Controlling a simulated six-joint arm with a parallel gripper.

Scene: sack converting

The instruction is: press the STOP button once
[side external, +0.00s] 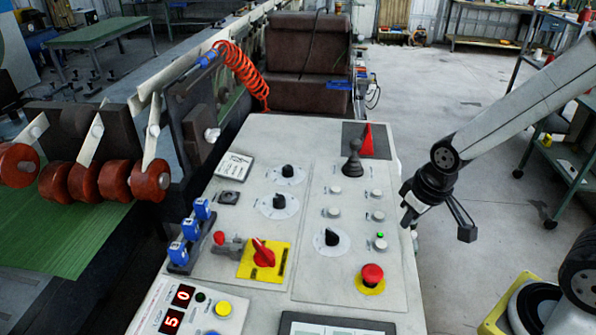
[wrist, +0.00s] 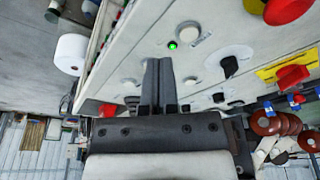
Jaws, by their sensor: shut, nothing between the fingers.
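The control panel (side external: 300,265) carries several pale round push buttons in its right half, with labels too small to read, so I cannot tell which is STOP. One pale button (side external: 380,244) sits by a lit green lamp (side external: 380,235); both also show in the wrist view, the button (wrist: 188,33) just beyond my fingers. A red mushroom button (side external: 372,272) on a yellow base is nearer the front, and it shows at the wrist view's top right (wrist: 287,8). My gripper (side external: 405,222) is shut and empty at the panel's right edge, apart from the buttons.
A black lever (side external: 353,158) and a red pointed part (side external: 367,138) stand at the panel's far end. Black knobs (side external: 331,237) and a red rotary switch (side external: 263,253) rise from its middle. Rollers with green sheet (side external: 75,235) are at left.

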